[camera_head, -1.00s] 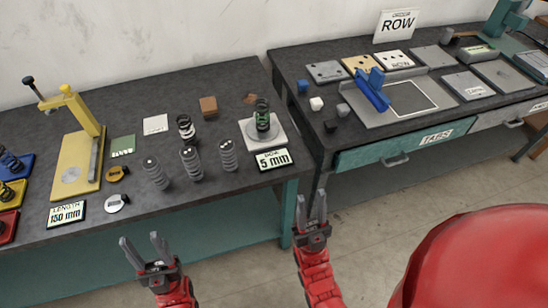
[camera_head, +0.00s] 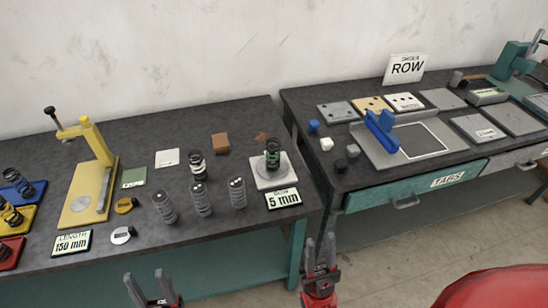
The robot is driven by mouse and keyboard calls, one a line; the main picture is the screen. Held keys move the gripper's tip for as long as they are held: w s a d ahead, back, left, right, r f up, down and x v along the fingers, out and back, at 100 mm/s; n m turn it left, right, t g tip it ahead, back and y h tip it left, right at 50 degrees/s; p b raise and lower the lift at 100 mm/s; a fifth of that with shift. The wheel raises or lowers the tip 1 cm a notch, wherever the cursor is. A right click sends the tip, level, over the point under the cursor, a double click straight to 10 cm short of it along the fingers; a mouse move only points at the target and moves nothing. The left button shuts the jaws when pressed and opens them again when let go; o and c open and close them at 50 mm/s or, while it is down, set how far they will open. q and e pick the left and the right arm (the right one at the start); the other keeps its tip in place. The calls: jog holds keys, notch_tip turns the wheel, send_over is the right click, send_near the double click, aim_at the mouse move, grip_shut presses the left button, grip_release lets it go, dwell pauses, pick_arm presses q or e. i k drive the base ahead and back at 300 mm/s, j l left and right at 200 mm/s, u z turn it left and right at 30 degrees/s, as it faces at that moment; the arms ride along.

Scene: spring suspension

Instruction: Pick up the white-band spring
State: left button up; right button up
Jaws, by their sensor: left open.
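The white-band spring (camera_head: 197,164) is a dark coil with a white band. It stands upright on the left bench (camera_head: 240,243), behind several grey cylinders. A dark spring with a green band (camera_head: 272,153) stands on a pale plate to its right. My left gripper (camera_head: 146,277) is open and empty at the bottom edge, in front of the bench and well short of the spring. My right gripper (camera_head: 320,240) is open and empty, in front of the gap between the benches.
Grey cylinders (camera_head: 202,199) stand between the bench's front edge and the white-band spring. A yellow press (camera_head: 95,170) stands to the left, a brown block (camera_head: 221,144) behind right. Coloured trays (camera_head: 20,215) with springs lie far left. The right bench holds a blue tool (camera_head: 382,132).

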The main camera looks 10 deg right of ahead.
aim_at(196, 163)
jog(key=i+l+u, duration=0.15)
jog(key=u, duration=0.25)
jog(key=i+l+u, duration=0.15)
jog(key=l+u, duration=0.65)
jog(key=i+j, duration=0.05)
